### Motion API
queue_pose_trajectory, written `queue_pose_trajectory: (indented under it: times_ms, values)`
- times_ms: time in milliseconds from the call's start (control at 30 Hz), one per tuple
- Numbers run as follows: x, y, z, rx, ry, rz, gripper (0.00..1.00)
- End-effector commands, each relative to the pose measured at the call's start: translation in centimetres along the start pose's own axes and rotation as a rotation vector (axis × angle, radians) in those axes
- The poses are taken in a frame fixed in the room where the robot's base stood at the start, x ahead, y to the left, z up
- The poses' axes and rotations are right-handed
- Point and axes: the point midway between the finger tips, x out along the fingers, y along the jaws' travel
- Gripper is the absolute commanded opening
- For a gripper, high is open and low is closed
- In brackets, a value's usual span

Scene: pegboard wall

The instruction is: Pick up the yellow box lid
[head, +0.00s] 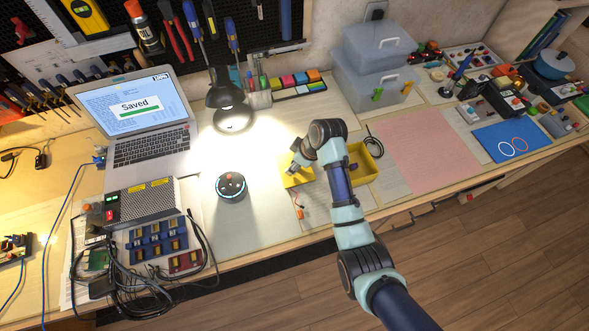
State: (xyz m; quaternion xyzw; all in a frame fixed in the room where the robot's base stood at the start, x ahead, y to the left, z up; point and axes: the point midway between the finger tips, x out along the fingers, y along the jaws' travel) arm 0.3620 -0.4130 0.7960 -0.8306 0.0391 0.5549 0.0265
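The yellow box lid (297,182) lies near the middle of the bench in the head view, just left of my arm. My gripper (291,171) points down at it and hides part of it. I cannot tell whether the fingers touch the lid, or whether they are open or shut. The open yellow box (364,168) sits to the right of my arm, which partly hides its left side.
A round dark device (231,187) stands left of the lid. A desk lamp (229,100) shines behind it. A laptop (137,118) and tangled cables are at the left. Clear storage boxes (376,62) stand behind the yellow box. The pink mat (429,142) is bare.

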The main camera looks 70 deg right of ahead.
Motion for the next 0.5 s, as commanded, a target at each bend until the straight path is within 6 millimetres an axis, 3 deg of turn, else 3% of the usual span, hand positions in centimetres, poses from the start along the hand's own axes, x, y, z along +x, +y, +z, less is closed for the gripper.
queue_pose_trajectory:
  times_ms: [233,500]
  values:
    - [0.23,0.0,-0.05,0.0,0.0,0.001,0.55]
    - [0.25,-0.01,-0.01,0.0,-0.001,0.0,0.1]
